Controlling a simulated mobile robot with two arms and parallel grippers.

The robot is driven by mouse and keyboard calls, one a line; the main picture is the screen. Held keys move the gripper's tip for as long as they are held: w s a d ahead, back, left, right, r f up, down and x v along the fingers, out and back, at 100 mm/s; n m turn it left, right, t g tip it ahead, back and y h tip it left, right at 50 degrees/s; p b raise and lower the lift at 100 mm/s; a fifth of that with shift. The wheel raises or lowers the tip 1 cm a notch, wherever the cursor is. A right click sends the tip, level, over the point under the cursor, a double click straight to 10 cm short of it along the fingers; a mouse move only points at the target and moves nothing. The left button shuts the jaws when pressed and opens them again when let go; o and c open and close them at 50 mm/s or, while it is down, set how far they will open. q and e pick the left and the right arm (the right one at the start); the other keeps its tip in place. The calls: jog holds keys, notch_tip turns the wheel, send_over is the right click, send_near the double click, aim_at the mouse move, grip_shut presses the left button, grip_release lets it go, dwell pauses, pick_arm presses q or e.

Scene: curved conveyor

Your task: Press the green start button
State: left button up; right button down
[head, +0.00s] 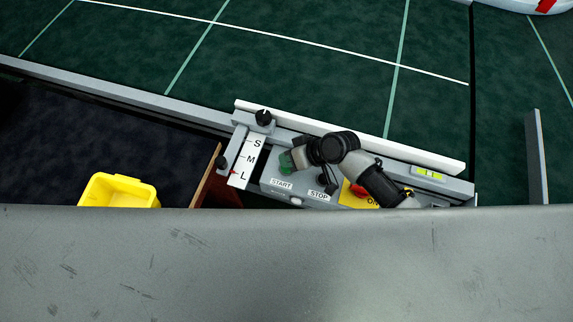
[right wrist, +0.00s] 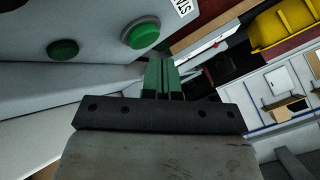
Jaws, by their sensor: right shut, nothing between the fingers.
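The green start button (right wrist: 142,33) is a round green cap on a grey panel in the right wrist view, beside a partly cut-off label. In the head view, green (head: 285,162) shows above the START label, partly covered by my right gripper; I cannot tell there how much is button and how much is fingertip. My right gripper (right wrist: 162,76) has its green fingers together and empty. In the wrist view the tips lie just below and right of the button, seemingly apart from it. My left gripper is in neither view.
The grey control box (head: 268,170) also bears a STOP label (head: 318,195) and a red knob (head: 359,189) on yellow. An S-M-L slider (head: 246,163) stands left of it. A yellow bin (head: 118,190) is farther left. A second green disc (right wrist: 62,49) shows in the wrist view.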

jog(key=shift+f, duration=0.35)
jog(key=shift+f+b, duration=0.45)
jog(key=shift+b, duration=0.1)
dwell(0.4)
jog(key=shift+r, duration=0.1)
jog(key=shift+r+p, duration=0.75)
jog(key=shift+p, duration=0.1)
notch_tip(320, 180, up, 5)
jog(key=p, duration=0.4)
jog(key=shift+r+p, duration=0.1)
jog(key=shift+p, duration=0.25)
dwell(0.6)
